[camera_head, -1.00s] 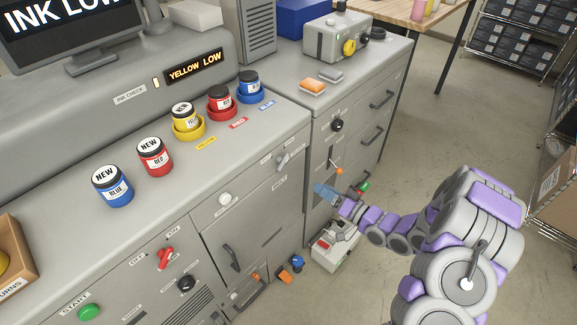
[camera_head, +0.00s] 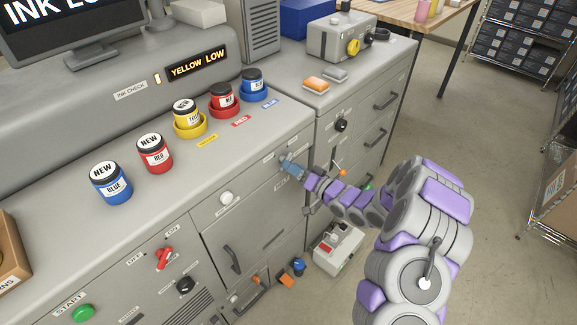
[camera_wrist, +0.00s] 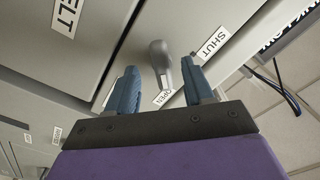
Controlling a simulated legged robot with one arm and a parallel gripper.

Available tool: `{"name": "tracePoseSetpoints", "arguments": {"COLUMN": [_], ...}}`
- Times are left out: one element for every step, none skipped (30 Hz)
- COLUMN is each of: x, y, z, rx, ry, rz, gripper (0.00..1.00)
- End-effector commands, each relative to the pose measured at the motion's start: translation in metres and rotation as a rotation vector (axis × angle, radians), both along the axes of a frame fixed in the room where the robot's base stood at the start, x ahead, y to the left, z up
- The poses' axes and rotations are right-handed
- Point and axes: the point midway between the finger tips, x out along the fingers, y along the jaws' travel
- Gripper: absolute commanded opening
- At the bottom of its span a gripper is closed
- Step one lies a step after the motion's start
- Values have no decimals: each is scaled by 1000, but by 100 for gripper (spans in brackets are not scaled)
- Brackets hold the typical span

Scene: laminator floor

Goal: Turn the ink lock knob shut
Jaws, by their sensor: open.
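The ink lock knob (camera_wrist: 158,50) is a grey lever handle on the cabinet front, seen in the wrist view. Its free end points down toward the OPEN label (camera_wrist: 163,97); the SHUT label (camera_wrist: 214,44) is to its upper right. My gripper (camera_wrist: 160,72) is open, with one blue finger on each side of the lever in the picture. I see no clear contact. In the head view my gripper (camera_head: 289,163) is at the cabinet's upper front edge and covers the knob.
An orange-tipped lever (camera_head: 341,173) is close to my arm's right. Ink jars, such as the yellow one (camera_head: 184,110), stand on the top. A grey box (camera_head: 337,250) is on the floor.

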Motion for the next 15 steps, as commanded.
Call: {"name": "tracePoseSetpoints", "arguments": {"x": [3,5,7,9,10,12,13,14,15,15,16,16,16,16,16], "y": [6,9,12,14,15,17,18,19,20,20,21,21,21,21,21], "z": [-1,-1,-1,-1,-1,-1,-1,0,0,0,0,0,0,0,0], "rx": [-1,0,1,1,1,1,1,1,1,1,1,1,1,1,1], "ry": [-2,-2,0,0,0,0,-1,0,-1,-1,0,-1,0,1,1], "rz": [4,4,4,4,4,2,1,1,0,0,1,0,-1,0,0], "gripper": [52,52,52,52,52,52,52,52,52,52,52,52,52,52,52]}}
